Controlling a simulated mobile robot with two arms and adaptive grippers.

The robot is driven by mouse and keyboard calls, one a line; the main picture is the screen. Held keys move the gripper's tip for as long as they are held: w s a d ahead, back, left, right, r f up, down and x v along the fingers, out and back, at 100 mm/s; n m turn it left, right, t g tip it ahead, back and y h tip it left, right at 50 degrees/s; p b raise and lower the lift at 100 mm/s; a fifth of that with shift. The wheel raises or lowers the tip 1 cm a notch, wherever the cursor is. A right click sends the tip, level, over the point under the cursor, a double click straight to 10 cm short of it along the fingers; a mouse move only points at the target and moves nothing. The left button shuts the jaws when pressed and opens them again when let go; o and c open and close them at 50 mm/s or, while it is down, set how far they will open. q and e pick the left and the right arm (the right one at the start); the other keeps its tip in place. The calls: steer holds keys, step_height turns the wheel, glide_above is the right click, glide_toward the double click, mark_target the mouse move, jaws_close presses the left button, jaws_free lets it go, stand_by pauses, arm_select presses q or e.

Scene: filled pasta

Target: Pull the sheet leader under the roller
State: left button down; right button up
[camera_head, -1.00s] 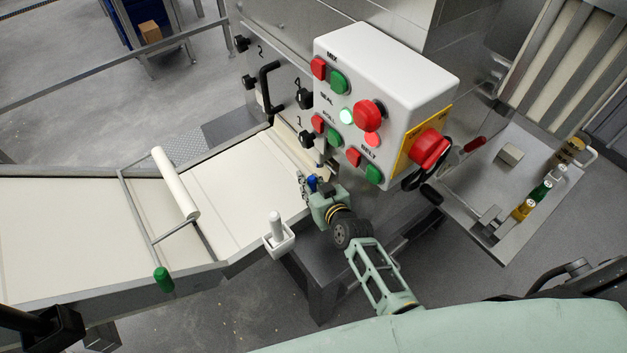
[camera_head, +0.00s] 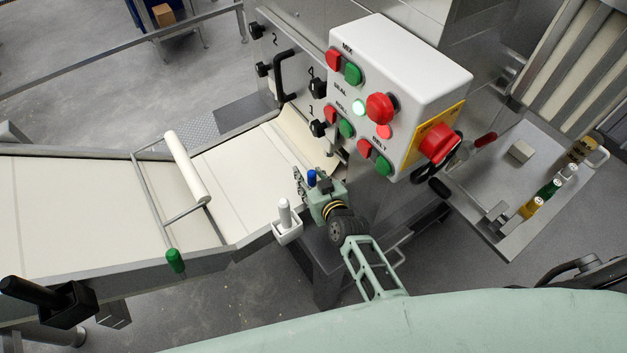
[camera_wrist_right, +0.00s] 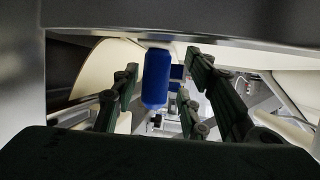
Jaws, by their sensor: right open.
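The cream sheet (camera_head: 291,133) comes out of the machine and curves down toward the upper right end of the belt. I cannot make out its leading edge. The white roller (camera_head: 187,168) lies across the belt in a metal frame, to the left of my right gripper. My right gripper (camera_head: 306,186) is open beside the belt's right end, under the control box. A blue cylinder (camera_wrist_right: 157,78) shows between its fingers in the right wrist view; I cannot tell whether it touches them. Cream sheet surface (camera_wrist_right: 102,72) also shows there. My left gripper is out of view.
The white control box (camera_head: 398,85) overhangs close to the right gripper. A white handle in a cup (camera_head: 286,226), a green knob (camera_head: 175,260) and a black handle (camera_head: 38,292) line the belt's near side. The belt (camera_head: 75,205) is clear left of the roller.

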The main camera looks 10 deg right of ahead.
steer(key=v, duration=1.2)
